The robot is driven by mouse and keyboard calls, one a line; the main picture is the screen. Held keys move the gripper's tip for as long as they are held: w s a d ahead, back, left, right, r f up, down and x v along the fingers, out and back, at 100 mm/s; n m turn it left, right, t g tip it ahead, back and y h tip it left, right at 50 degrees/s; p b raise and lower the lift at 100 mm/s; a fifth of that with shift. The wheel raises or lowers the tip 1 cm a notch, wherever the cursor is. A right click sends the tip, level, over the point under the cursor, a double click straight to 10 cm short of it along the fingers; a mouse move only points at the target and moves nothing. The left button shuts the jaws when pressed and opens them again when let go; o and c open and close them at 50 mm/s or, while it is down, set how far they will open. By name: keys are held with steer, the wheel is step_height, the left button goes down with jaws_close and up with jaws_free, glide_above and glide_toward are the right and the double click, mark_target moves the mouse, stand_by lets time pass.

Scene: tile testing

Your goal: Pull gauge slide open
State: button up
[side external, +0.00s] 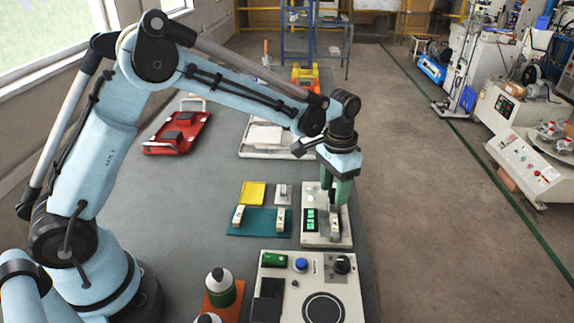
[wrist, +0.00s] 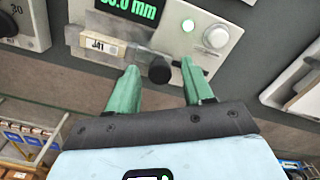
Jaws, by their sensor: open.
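The gauge (side external: 318,241) is a pale box with a green lit display near the right edge of the bench. In the wrist view its display (wrist: 133,8) ends in "0.0 mm"; the first digit is cut off. A black slide knob (wrist: 159,70) sticks out from its grey slide (wrist: 147,58). A small pale labelled block (wrist: 101,47) sits against the slide, left of the knob. My gripper (side external: 335,200) points down over the gauge. In the wrist view its green fingers (wrist: 160,76) are open, one each side of the knob, with gaps showing on both sides.
A teal mat (side external: 260,225) with small blocks lies left of the gauge, with a yellow pad (side external: 253,193) behind. A control panel with a round dial (side external: 323,308) stands in front. A white tray (side external: 262,152) and red tray (side external: 177,148) lie farther back.

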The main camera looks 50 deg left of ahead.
steer(key=c, duration=0.9)
steer(key=shift+o, duration=0.2)
steer(key=shift+w+a, duration=0.55)
steer(key=shift+w, duration=0.05)
steer(key=shift+w+a, duration=0.45)
steer(key=shift+a, duration=0.05)
steer(key=o, duration=0.9)
steer(key=shift+c, duration=0.2)
step_height(320, 180, up, 6)
